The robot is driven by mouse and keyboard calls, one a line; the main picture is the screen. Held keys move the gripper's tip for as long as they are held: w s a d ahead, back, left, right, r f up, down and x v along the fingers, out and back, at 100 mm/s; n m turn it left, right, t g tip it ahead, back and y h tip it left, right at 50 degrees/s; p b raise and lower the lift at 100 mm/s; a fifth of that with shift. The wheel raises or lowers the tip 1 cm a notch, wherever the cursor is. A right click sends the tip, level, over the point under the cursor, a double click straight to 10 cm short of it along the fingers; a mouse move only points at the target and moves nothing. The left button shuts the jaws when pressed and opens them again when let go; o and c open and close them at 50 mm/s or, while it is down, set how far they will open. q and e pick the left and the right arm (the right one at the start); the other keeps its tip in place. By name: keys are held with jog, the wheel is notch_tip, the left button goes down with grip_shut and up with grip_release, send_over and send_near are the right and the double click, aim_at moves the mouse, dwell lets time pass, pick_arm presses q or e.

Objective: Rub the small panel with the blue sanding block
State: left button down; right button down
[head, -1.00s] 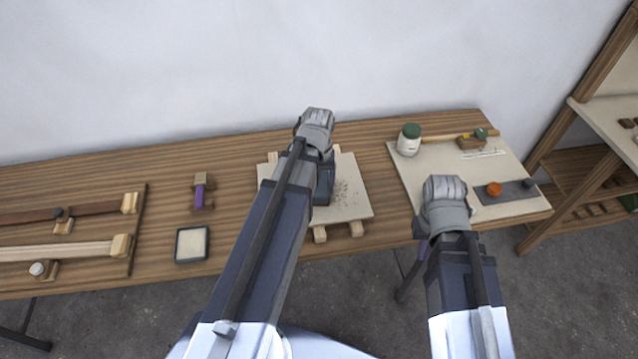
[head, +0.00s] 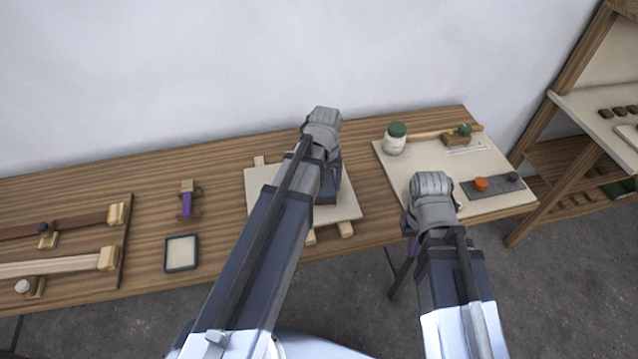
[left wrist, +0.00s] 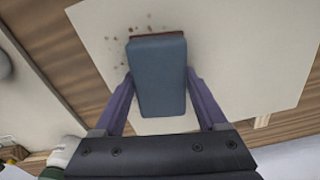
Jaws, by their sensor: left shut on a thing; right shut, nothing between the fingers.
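The small panel (head: 262,181) is a pale square board lying on wooden strips on the workbench. My left gripper (head: 327,190) is over the panel, and my arm hides part of it. In the left wrist view my left gripper (left wrist: 158,95) is shut on the blue sanding block (left wrist: 158,75), with a purple finger on either side. A reddish-brown edge shows at the block's far end. The block is at the panel's face; whether it touches cannot be told. Small brown specks (left wrist: 125,67) lie on the panel (left wrist: 235,50) beside the block. My right gripper (head: 408,225) is shut and empty near the bench's front edge.
A pale board (head: 405,165) at the right holds a white jar with a green lid (head: 395,139) and a dark strip with an orange knob (head: 481,184). A dark-rimmed square pad (head: 181,253) and a purple-handled tool (head: 187,204) lie left. A shelf (head: 568,157) stands at right.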

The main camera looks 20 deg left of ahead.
aim_at(345, 196)
pick_arm(q)
jog(key=shift+w+d, duration=0.55)
jog(key=shift+d, duration=0.25)
jog(key=shift+w+d, duration=0.1)
jog(key=shift+w+d+f, duration=0.1)
jog(key=shift+w+d, duration=0.35)
jog(key=shift+d, duration=0.25)
jog(key=shift+w+d, duration=0.4)
jog(key=shift+d, duration=0.3)
jog(key=shift+s+d, duration=0.4)
jog(key=shift+s, duration=0.25)
jog(key=shift+s+d, duration=0.4)
jog(key=shift+s, duration=0.2)
